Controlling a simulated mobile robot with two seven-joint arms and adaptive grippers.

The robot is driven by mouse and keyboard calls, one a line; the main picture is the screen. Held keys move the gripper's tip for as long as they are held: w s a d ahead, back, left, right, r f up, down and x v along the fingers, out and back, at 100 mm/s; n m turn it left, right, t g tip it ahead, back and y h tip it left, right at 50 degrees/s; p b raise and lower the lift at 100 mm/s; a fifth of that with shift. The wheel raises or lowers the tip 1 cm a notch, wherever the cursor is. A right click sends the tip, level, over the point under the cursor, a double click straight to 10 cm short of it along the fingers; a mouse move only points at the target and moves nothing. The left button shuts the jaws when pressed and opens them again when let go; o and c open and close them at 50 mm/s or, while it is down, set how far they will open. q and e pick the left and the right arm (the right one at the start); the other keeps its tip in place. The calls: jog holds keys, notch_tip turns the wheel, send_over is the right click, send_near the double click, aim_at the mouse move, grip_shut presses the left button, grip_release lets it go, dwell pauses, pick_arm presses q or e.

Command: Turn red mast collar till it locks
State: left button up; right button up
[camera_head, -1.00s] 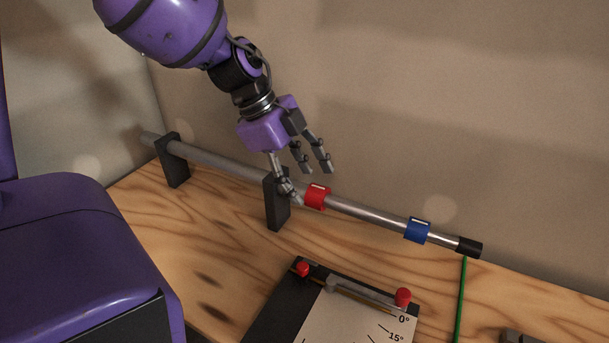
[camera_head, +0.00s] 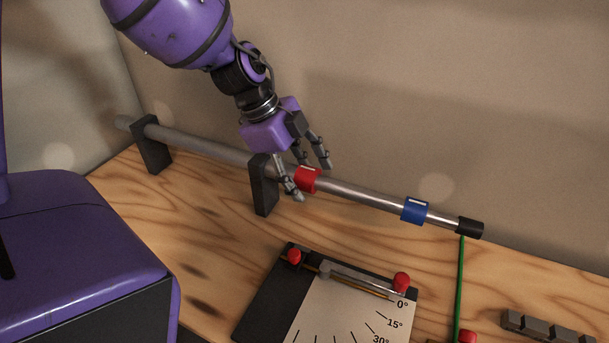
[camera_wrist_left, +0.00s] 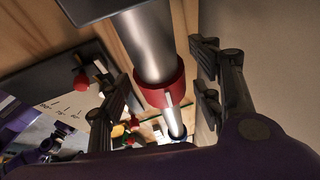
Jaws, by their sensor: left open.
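The red collar (camera_head: 307,179) sits on a grey telescoping mast (camera_head: 372,197) that lies on dark stands along the wall. A blue collar (camera_head: 414,210) sits farther right on the mast. My left gripper (camera_head: 309,178) is open, its fingers on either side of the mast at the red collar. In the left wrist view the red collar (camera_wrist_left: 160,90) lies between the open fingers (camera_wrist_left: 165,88), with a pale mark along it. Gaps show between the fingers and the collar there.
A dark stand (camera_head: 264,185) holds the mast just left of the red collar. A board with an angle scale (camera_head: 345,309) and red knobs lies in front. A green rod (camera_head: 459,290) and grey blocks (camera_head: 545,328) are at the right. The wall is close behind the mast.

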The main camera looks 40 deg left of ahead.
pick_arm(q)
jog(key=c, duration=1.1)
jog(key=shift+c, duration=0.2)
